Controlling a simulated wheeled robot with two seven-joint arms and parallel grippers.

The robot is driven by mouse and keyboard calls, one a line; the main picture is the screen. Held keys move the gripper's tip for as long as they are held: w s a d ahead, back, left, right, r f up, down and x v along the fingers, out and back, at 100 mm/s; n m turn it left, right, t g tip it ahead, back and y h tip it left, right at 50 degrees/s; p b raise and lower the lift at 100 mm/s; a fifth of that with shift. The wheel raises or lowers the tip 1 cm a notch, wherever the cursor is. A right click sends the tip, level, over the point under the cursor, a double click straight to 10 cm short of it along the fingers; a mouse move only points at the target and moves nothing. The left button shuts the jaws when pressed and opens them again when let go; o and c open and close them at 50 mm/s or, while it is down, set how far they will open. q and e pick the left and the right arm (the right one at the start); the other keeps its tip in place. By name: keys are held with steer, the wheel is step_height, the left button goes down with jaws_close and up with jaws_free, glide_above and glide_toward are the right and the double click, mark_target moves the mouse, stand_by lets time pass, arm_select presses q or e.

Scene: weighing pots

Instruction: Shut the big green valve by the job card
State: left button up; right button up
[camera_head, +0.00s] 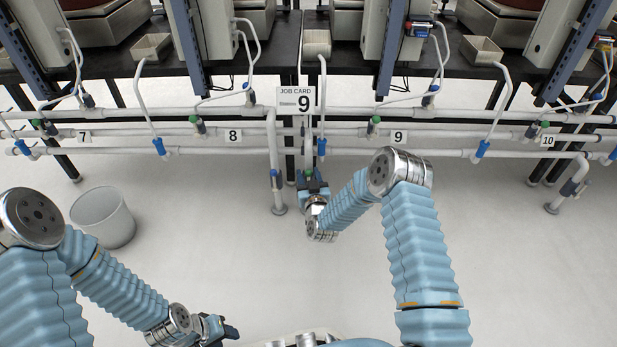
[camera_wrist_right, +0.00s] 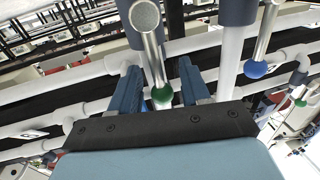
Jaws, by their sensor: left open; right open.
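The job card (camera_head: 296,100), marked 9, hangs at the middle of the pipe rack. Below it my right gripper (camera_head: 313,184) is at the pipes, with a bit of green (camera_head: 309,173) showing at its tips. In the right wrist view my right gripper (camera_wrist_right: 160,88) is open. A metal lever comes down from a round end, and its green ball (camera_wrist_right: 163,94) sits between the two fingers. Whether a finger touches it I cannot tell. My left gripper (camera_head: 227,331) is open and empty, low over the floor at the bottom left.
A blue-ended lever (camera_wrist_right: 255,68) stands right of the green one. Another upright pipe with a blue valve (camera_head: 275,178) is left of my right gripper. Several small green and blue valves line the white pipes. A white bin (camera_head: 103,217) stands on the floor at left; the right floor is clear.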

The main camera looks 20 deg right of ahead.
steer(key=shift+c, duration=0.2)
jaws_close()
